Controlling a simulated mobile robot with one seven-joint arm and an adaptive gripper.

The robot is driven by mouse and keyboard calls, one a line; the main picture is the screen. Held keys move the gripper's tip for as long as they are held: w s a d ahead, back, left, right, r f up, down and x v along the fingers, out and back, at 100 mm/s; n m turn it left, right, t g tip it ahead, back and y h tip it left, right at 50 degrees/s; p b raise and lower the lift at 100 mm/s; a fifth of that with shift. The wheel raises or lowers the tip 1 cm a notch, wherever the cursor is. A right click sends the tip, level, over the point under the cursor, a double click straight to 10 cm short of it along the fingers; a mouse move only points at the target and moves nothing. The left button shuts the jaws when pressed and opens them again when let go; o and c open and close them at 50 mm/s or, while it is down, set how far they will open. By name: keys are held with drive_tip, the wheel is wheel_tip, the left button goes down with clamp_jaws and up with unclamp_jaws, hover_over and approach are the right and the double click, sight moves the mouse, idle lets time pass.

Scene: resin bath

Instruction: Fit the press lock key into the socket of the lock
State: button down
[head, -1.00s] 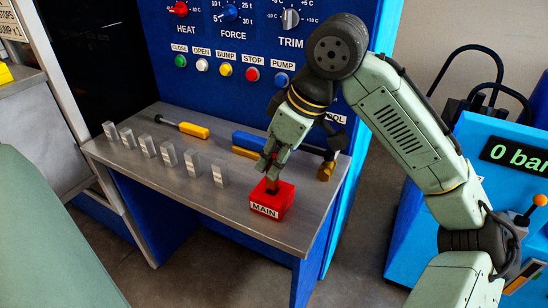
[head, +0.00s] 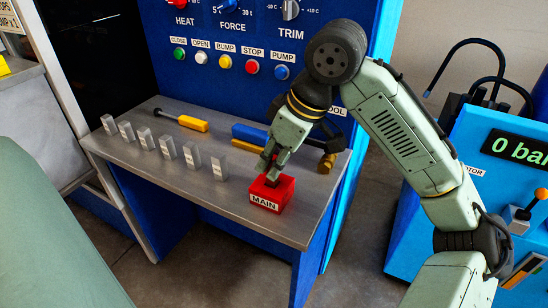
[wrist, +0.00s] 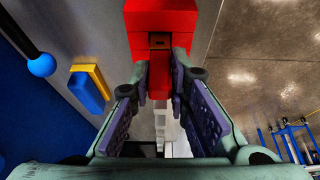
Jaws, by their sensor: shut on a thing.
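The lock is a red block (head: 268,196) with a white MAIN label on its front, standing near the front right of the grey bench. My gripper (head: 270,174) points down just above the lock's top. In the wrist view my gripper (wrist: 160,72) is shut on a narrow red piece, the press lock key (wrist: 160,86). The wide red lock (wrist: 160,18) shows beyond the fingertips, with a small dark opening in its face. The fingers hide the key's lower end in the head view, so I cannot tell how far it sits in the socket.
Several small grey blocks (head: 168,149) stand in a row left of the lock on the bench (head: 225,197). A yellow-handled tool (head: 193,124) and a blue bar (head: 249,133) lie behind. The blue control panel rises at the back. Bare bench lies in front of the row.

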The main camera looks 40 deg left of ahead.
drive_tip(key=shift+f, duration=0.6)
drive_tip(key=c, duration=1.4)
unclamp_jaws()
drive_tip(key=shift+c, duration=0.2)
drive_tip(key=shift+r, duration=0.15)
drive_tip(key=v, duration=1.2)
wheel_tip(320, 180, up, 12)
drive_tip(key=p, duration=1.3)
